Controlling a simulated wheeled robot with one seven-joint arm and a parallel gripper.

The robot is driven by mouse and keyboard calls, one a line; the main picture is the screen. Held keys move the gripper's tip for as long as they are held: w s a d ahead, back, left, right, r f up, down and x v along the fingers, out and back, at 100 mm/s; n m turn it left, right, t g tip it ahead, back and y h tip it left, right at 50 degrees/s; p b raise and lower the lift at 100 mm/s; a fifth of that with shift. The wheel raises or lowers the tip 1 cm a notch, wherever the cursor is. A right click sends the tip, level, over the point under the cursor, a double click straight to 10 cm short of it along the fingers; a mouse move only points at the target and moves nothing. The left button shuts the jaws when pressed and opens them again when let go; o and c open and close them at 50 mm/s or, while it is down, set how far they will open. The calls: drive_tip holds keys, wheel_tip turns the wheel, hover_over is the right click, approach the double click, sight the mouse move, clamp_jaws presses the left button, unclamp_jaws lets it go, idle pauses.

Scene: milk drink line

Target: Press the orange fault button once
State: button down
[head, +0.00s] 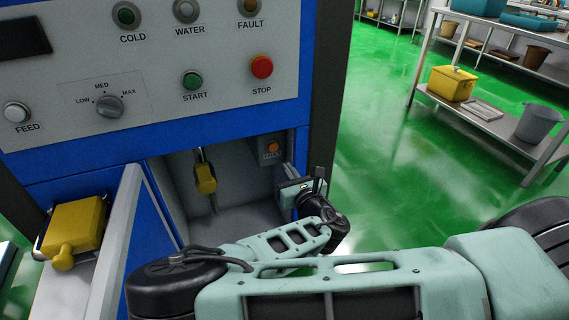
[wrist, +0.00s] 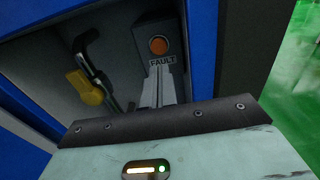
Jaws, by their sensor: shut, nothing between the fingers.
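The orange fault button (head: 273,147) is on a small grey box labelled FAULT, on the right inner wall of the open recess in the blue machine. In the wrist view the round orange button (wrist: 158,46) shows unblocked above its label. My gripper (head: 290,187) is at the right side of the recess opening, below the button. In the wrist view the two fingers of my gripper (wrist: 160,82) are together and empty, their tips just below the FAULT label in the picture. I cannot tell the depth gap between tips and box; no contact with the button shows.
A yellow-handled lever (head: 205,178) hangs inside the recess, left of the button. The open door (head: 110,245) stands at the left with a yellow latch (head: 75,230). The panel above has a separate FAULT lamp (head: 250,7) and a red STOP button (head: 261,67).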

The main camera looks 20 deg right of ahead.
drive_tip(key=s, duration=0.4)
drive_tip(key=shift+s, duration=0.35)
drive_tip(key=shift+d, duration=0.1)
idle(0.4)
